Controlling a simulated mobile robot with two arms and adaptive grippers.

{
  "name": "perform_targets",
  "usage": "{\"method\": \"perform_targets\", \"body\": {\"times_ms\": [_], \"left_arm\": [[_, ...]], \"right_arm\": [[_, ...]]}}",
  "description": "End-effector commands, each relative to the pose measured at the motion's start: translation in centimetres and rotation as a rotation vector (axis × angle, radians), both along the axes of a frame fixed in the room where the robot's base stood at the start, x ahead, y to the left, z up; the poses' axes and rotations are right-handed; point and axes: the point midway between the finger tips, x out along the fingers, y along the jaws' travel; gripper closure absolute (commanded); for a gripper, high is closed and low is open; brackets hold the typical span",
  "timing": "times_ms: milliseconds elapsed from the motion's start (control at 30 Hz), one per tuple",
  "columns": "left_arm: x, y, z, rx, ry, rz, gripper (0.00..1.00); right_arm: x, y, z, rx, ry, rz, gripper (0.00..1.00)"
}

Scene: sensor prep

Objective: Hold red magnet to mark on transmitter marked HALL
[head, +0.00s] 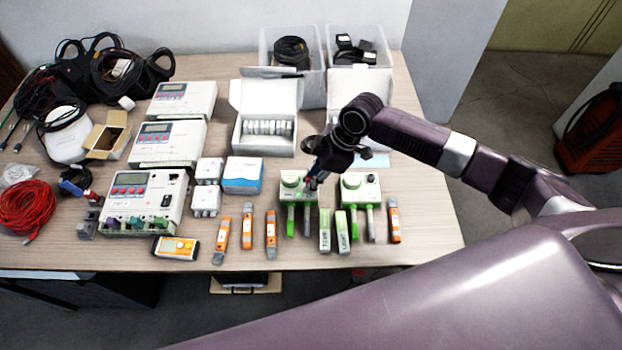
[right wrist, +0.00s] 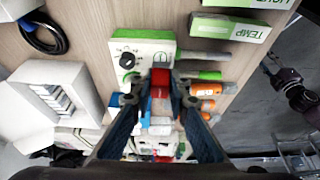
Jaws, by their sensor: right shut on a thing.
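My right gripper (head: 312,182) is over the left of two green-and-white transmitters (head: 291,190). In the right wrist view my right gripper (right wrist: 160,92) is shut on a small red magnet (right wrist: 160,84). The magnet is at the lower right part of the face of the transmitter (right wrist: 140,44), beside its black knob and close to a small dark outlined mark (right wrist: 160,61). I cannot tell whether it touches. The label HALL is not legible. A dark jointed part at the right edge of the wrist view may be my left arm; its jaws cannot be made out.
A second green-and-white transmitter (head: 360,188) stands close on the right. Probes, labelled green-and-white blocks (head: 342,232) and orange tools (head: 270,234) lie along the front. An open white box (head: 266,142) is behind. The table's right front (head: 430,225) is clear.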

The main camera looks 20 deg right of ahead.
Motion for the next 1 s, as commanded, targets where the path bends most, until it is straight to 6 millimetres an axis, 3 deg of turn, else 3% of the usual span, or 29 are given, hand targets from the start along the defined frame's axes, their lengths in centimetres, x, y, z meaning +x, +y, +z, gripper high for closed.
{"method": "perform_targets", "body": {"times_ms": [1000], "left_arm": [[-0.1,0.0,0.1,0.000,0.001,0.000,0.60]], "right_arm": [[0.0,0.0,-0.9,0.000,0.000,0.000,1.00]]}}
